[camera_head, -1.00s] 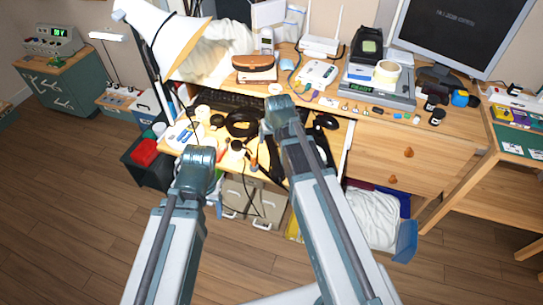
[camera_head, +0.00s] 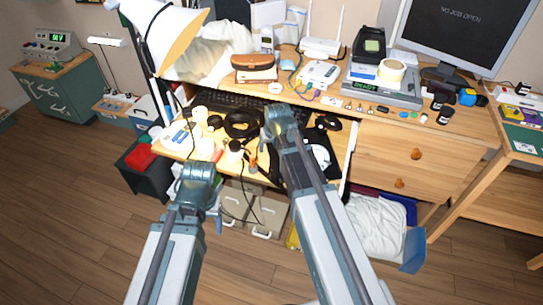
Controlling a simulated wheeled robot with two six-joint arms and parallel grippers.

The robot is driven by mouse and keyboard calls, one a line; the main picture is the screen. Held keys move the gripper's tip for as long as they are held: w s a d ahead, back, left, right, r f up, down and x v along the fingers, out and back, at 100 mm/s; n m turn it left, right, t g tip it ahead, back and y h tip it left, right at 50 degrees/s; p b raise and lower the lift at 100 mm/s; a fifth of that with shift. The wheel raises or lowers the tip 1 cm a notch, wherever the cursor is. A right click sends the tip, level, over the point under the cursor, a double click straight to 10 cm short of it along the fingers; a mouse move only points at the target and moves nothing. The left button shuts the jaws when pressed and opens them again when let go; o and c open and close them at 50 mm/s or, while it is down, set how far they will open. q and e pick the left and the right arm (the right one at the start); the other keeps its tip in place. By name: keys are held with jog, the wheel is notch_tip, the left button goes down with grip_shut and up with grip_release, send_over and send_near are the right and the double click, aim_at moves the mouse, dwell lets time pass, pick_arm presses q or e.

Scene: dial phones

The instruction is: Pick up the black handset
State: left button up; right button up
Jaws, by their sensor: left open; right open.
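A black, curved shape that looks like the black handset (camera_head: 270,168) lies at the front of the pulled-out desk shelf. My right forearm hides part of it. A black item with a pale round face (camera_head: 320,155), perhaps the phone body, lies just right of that forearm. My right gripper (camera_head: 262,140) is open and points down over the shelf, close to the black shape; its fingertips are small and mostly hidden, so I cannot tell whether they touch it. My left gripper (camera_head: 217,212) is open and empty, in front of the shelf's edge and mostly behind its wrist.
Black headphones (camera_head: 241,124), a keyboard (camera_head: 222,100) and small items crowd the shelf. A lamp (camera_head: 172,40) leans over its left side. A scale (camera_head: 384,88), a router (camera_head: 320,48) and a monitor (camera_head: 465,35) stand on the desk. A red-topped bin (camera_head: 140,157) stands at left.

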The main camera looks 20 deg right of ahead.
grip_shut()
dwell(0.4)
jog(key=shift+r, duration=0.15)
